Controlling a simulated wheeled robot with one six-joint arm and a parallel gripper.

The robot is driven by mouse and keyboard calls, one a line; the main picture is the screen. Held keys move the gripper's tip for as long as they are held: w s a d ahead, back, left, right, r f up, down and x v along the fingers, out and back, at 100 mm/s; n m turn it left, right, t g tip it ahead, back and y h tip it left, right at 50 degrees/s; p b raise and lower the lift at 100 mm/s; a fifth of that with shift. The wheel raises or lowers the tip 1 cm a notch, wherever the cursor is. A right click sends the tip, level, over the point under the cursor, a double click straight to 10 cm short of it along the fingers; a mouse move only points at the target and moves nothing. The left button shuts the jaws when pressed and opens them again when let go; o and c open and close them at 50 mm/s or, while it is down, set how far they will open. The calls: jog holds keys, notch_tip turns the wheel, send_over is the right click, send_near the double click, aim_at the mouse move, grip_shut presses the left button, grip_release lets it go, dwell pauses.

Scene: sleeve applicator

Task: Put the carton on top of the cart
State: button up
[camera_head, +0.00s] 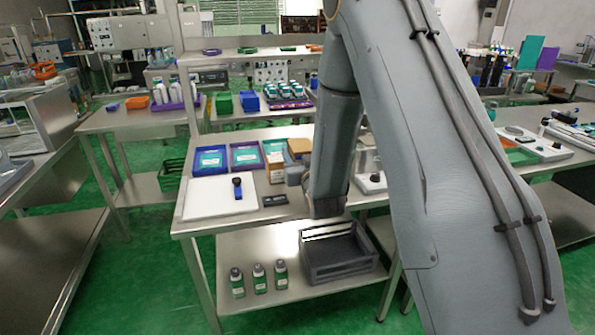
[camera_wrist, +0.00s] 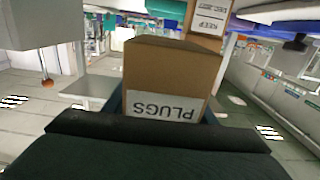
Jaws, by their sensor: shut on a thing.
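The brown carton (camera_wrist: 172,72), labelled PLUGS, fills the middle of the wrist view, its print upside down. My gripper (camera_wrist: 165,108) is shut on it, with a dark finger edge along each side. In the head view my gripper (camera_head: 294,175) is at the back of the middle steel bench, partly behind my arm. The carton (camera_head: 299,147) shows just beyond it, above or at the bench top; I cannot tell if it touches. No stand is clearly recognisable as the cart; a two-level steel stand (camera_head: 62,205) is at the left.
The middle bench (camera_head: 190,228) holds a white board (camera_head: 215,200), blue and purple trays, and another labelled carton (camera_head: 272,150). Its lower shelf carries several bottles (camera_head: 258,278) and a dark crate (camera_head: 338,262). Green floor is open between the left stand and this bench.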

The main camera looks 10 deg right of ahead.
jog(key=shift+f+p, duration=0.65)
jog(key=shift+f, duration=2.7)
jog(key=shift+f, duration=0.15)
jog(key=o, duration=1.2)
jog(key=shift+o, duration=0.2)
